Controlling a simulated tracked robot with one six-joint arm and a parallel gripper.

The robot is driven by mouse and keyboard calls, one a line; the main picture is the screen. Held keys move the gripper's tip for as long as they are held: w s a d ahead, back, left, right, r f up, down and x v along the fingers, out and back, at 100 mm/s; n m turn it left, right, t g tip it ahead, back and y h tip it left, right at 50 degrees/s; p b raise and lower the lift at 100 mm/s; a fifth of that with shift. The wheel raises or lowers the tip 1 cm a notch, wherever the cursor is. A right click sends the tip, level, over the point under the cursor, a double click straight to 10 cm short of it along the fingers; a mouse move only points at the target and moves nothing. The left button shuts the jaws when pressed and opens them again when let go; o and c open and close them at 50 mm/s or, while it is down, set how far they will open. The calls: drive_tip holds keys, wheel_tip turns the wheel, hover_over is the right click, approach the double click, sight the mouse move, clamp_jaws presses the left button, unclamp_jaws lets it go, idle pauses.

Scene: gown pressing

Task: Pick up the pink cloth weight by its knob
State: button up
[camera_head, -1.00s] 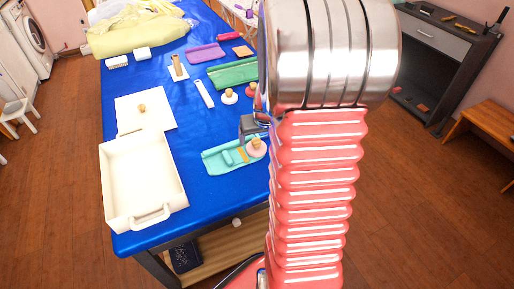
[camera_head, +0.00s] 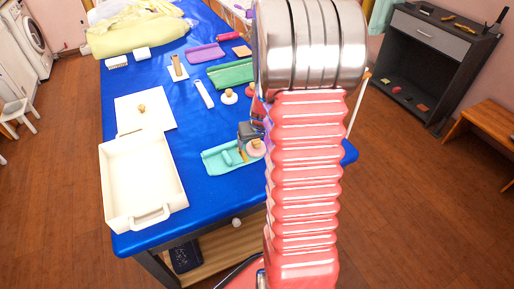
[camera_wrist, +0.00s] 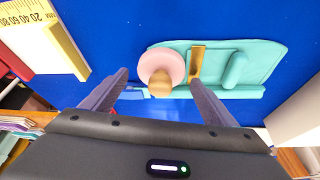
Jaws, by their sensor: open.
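The pink cloth weight (camera_wrist: 161,60) is a round pink disc with a wooden knob (camera_wrist: 160,86) on top. It sits at the edge of a folded teal cloth (camera_wrist: 262,62) on the blue table. The weight also shows in the head view (camera_head: 257,152), beside my gripper. In the wrist view my gripper (camera_wrist: 159,78) is open and empty, with one finger to each side of the knob in the picture. I cannot tell whether the fingertips are down at knob height. My arm hides part of the table in the head view.
A white tray (camera_head: 113,192) stands at the table's near left. A yellow ruler (camera_wrist: 22,12) shows in the wrist view.

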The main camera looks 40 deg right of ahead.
drive_tip(key=c, duration=1.6)
drive_tip(key=shift+o, duration=0.2)
drive_tip(key=shift+r, duration=0.1)
wheel_tip(320, 180, up, 10)
drive_tip(key=shift+f, duration=0.1)
